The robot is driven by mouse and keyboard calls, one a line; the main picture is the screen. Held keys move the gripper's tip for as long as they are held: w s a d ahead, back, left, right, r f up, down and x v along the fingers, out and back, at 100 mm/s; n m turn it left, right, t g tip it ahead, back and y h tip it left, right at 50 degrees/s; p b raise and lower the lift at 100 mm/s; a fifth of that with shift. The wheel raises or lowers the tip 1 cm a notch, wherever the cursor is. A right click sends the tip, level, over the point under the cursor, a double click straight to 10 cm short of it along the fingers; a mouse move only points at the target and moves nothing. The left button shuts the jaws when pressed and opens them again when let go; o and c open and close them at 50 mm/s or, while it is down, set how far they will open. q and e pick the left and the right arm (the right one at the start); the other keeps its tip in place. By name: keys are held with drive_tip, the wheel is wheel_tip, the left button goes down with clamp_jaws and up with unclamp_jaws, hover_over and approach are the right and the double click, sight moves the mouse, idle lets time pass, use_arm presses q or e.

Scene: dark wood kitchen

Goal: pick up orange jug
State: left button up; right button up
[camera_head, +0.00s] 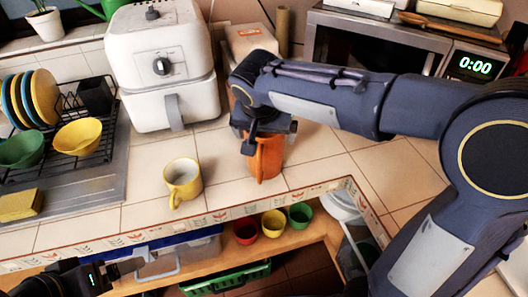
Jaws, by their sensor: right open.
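The orange jug (268,160) stands upright on the tiled counter, right of the yellow mug (183,181). My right gripper (268,134) is open and points down at the jug's top. The gripper and wrist hide the jug's rim, and I cannot tell whether the fingers touch it. My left gripper (108,274) shows only in part at the lower left, below the counter's front edge and well away from the jug. I cannot see whether its fingers are open or shut.
A white air fryer (162,70) stands behind the mug. A microwave (375,55) stands at the back right, behind my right arm. A dish rack (80,135) with plates and bowls is at left. Small bowls (272,223) sit on a shelf under the counter.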

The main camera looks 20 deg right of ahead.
drive_tip(key=c, duration=1.2)
drive_tip(key=shift+o, duration=0.2)
drive_tip(key=shift+r, duration=0.1)
